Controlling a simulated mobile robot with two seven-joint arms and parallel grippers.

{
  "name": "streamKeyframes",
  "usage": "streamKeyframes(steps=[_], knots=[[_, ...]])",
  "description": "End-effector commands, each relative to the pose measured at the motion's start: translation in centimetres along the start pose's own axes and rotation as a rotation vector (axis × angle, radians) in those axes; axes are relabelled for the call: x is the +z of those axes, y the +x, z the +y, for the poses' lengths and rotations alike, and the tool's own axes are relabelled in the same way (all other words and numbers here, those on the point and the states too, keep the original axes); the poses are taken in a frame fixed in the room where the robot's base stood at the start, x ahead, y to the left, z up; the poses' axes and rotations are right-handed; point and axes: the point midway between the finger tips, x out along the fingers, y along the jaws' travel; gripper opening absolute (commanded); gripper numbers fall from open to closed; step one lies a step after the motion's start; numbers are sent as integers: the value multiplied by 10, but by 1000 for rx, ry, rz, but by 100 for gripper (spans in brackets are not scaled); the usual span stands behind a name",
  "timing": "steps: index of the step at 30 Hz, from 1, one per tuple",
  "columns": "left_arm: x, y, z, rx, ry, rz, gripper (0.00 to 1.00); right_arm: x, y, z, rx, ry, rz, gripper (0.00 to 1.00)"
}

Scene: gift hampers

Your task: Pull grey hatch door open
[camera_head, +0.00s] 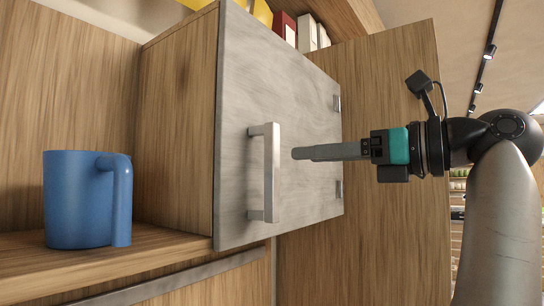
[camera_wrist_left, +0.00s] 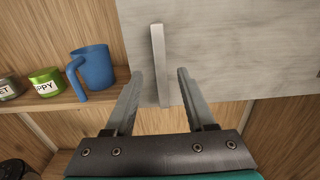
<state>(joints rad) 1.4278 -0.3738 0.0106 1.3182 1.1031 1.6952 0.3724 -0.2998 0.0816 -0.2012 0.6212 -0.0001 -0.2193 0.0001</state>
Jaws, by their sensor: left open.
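The grey hatch door (camera_head: 240,100) is flush against the wooden cabinet, and no gap shows at its left edge. It also fills the upper right of the left wrist view (camera_wrist_left: 240,50). Its upright metal handle (camera_head: 271,175) is near the left edge, with hinges on the right. My left gripper (camera_head: 297,153) is open and empty, level with the handle's upper part and just short of it. In the left wrist view, the handle (camera_wrist_left: 159,60) lines up between the two spread fingers (camera_wrist_left: 160,71). My right gripper is not in view.
A blue mug (camera_head: 80,200) stands on the wooden shelf (camera_head: 170,250) left of the cabinet. Green and grey tins (camera_wrist_left: 46,82) stand farther left in the wrist view. Books and boxes (camera_head: 300,30) are above the door. The space before the door looks clear.

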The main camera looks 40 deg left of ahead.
Motion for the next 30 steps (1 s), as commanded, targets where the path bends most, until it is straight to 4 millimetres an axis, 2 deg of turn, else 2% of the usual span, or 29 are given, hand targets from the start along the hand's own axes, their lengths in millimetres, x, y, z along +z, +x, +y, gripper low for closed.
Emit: streamKeyframes(steps=[1,6,12,18,25,30], knots=[[0,13,1,6,-3,0,55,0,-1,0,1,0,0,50],[1,48,1,5,-1,-1,55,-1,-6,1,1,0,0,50],[1,75,0,3,0,-1,55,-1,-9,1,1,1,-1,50],[1,85,0,1,0,-3,55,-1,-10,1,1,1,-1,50],[1,85,0,1,1,-2,55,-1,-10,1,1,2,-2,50],[1,85,0,1,1,-2,37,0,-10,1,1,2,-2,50]])
